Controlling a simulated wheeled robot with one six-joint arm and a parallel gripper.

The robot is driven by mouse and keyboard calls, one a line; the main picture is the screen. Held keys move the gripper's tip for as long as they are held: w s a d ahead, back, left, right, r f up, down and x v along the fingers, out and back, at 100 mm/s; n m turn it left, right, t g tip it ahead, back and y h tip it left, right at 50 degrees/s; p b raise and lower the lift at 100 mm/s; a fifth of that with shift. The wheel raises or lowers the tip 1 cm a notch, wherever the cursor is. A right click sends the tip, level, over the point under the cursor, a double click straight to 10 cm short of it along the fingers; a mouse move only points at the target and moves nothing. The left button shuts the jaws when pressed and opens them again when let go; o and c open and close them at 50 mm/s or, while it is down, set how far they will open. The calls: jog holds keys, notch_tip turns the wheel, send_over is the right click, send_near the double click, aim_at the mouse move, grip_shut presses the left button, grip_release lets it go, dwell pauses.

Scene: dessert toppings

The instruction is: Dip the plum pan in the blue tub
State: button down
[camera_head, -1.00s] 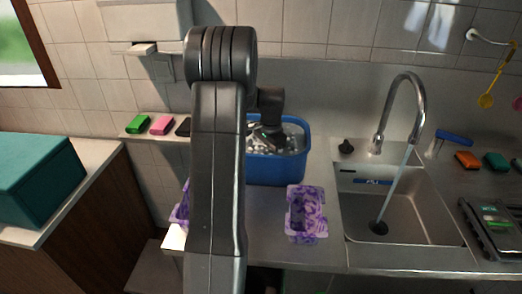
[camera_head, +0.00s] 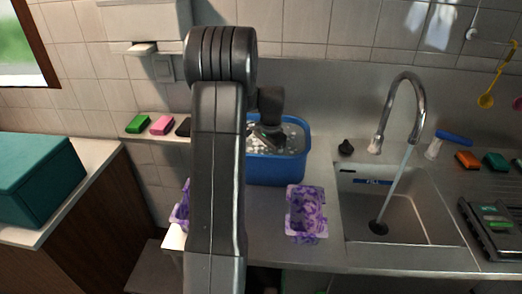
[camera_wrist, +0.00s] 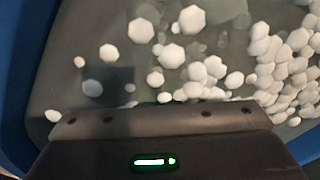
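The blue tub (camera_head: 276,170) stands on the counter left of the sink. It holds water with white foam beads, seen close up in the wrist view, where its blue wall (camera_wrist: 15,90) shows at the left. A pale pan with purple blotches (camera_head: 306,222) sits on the counter in front of the tub. A similar purple-blotched piece (camera_head: 179,212) is partly hidden behind my arm. My gripper (camera_head: 270,138) is over the tub's opening, pointing down. Its fingertips are hard to make out, and the wrist view shows no pan in it.
A steel sink (camera_head: 350,222) with a running faucet (camera_head: 400,82) is to the right. Green (camera_head: 138,124), pink (camera_head: 162,125) and dark sponges lie on the back ledge. A teal box (camera_head: 40,180) stands on the left counter. A dark rack (camera_head: 490,230) is at far right.

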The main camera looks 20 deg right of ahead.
jog(key=shift+r, duration=0.15)
notch_tip(320, 180, up, 14)
jog(key=p, duration=1)
dwell(0.3)
jog(key=shift+s+f, duration=0.15)
jog(key=shift+f, duration=0.05)
dwell(0.8)
